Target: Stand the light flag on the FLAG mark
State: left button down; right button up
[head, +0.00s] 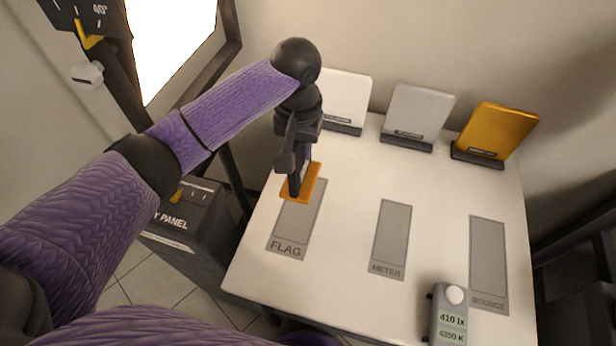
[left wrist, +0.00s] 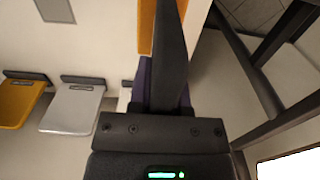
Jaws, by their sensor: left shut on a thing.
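My left gripper (head: 296,174) is over the far part of the table, pointing down, and is shut on the light flag. Of the flag, an orange base (head: 314,186) shows below the fingers; most of the rest is hidden by the gripper. In the left wrist view an orange strip of it (left wrist: 146,28) shows beside my dark finger. The FLAG mark (head: 297,228) is a grey rectangle on the table, and the orange base overlaps its far end in the head view. I cannot tell whether the base touches the table. My right gripper is out of view.
White (head: 346,98), silver (head: 417,114) and gold (head: 497,130) panels stand along the table's back. METER (head: 391,238) and BOUNCE (head: 488,260) marks are bare. A light meter (head: 450,318) is at the front right. A dark panel box (head: 190,215) stands left of the table (head: 345,270).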

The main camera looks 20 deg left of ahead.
aim_at(300, 181)
pick_arm(q)
jog(key=f+b, duration=0.1)
jog(key=f, duration=0.2)
jog(key=f+b, duration=0.1)
jog(key=f, duration=0.2)
jog(key=f+b, duration=0.1)
jog(key=f, duration=0.2)
jog(key=shift+s+f, duration=0.1)
jog(key=shift+s, duration=0.15)
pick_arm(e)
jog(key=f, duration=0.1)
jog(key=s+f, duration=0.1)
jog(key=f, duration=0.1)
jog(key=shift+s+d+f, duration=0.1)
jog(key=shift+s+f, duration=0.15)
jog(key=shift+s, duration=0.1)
pick_arm(q)
jog(key=shift+f, duration=0.2)
jog(key=c, duration=0.6)
grip_release()
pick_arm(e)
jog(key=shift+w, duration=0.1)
